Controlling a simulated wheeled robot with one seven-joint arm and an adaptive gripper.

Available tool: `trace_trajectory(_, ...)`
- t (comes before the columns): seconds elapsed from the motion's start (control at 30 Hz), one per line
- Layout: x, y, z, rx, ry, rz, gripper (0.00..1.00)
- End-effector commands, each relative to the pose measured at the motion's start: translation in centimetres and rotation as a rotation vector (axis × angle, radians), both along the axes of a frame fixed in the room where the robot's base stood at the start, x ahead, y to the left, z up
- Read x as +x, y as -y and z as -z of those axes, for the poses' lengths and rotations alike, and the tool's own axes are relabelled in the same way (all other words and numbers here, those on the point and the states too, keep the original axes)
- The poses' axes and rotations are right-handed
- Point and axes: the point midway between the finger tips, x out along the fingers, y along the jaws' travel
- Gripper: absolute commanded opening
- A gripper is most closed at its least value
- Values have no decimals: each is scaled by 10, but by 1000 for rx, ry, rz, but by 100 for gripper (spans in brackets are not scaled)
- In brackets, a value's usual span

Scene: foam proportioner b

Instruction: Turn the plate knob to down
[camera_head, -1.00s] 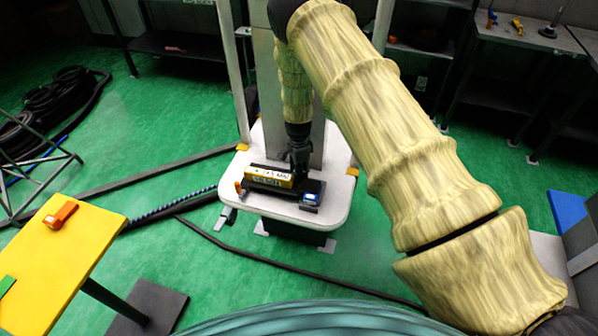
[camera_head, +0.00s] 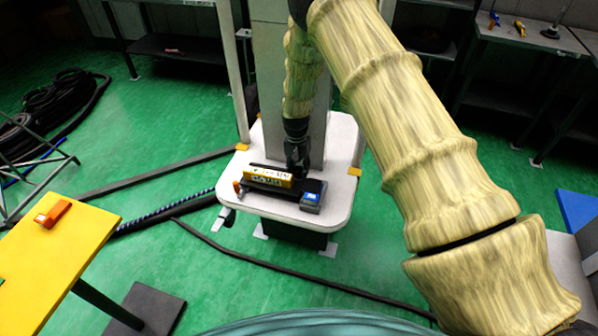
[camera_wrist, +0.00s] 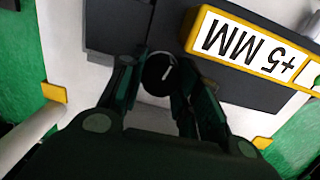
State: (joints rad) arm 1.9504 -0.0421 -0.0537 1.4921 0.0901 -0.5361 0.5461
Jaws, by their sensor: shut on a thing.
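The plate knob (camera_wrist: 156,73) is a dark round knob with a small pale mark, in the upper middle of the wrist view. My gripper (camera_wrist: 155,84) has one dark finger on each side of it and is shut on it. In the head view my gripper (camera_head: 297,170) reaches down to the back of the dark device, and hides the knob there. I cannot read the knob's setting.
A yellow block labelled "+5 MM" (camera_wrist: 255,47) sits close to my right finger; it also shows in the head view (camera_head: 268,178). A small device with a blue screen (camera_head: 312,197) is at its right. The white table (camera_head: 340,165) has bare room to the right.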

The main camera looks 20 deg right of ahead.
Motion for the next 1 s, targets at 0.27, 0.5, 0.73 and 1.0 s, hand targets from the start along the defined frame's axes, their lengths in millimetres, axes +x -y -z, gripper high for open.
trace_trajectory(0.27, 2, 0, -1, 7, -5, -167, 9)
trace_trajectory(0.5, 2, 0, -1, 8, -8, -240, 9)
trace_trajectory(0.73, 2, 0, -2, 8, -9, -260, 9)
trace_trajectory(1.0, 2, 0, -2, 8, -8, -259, 9)
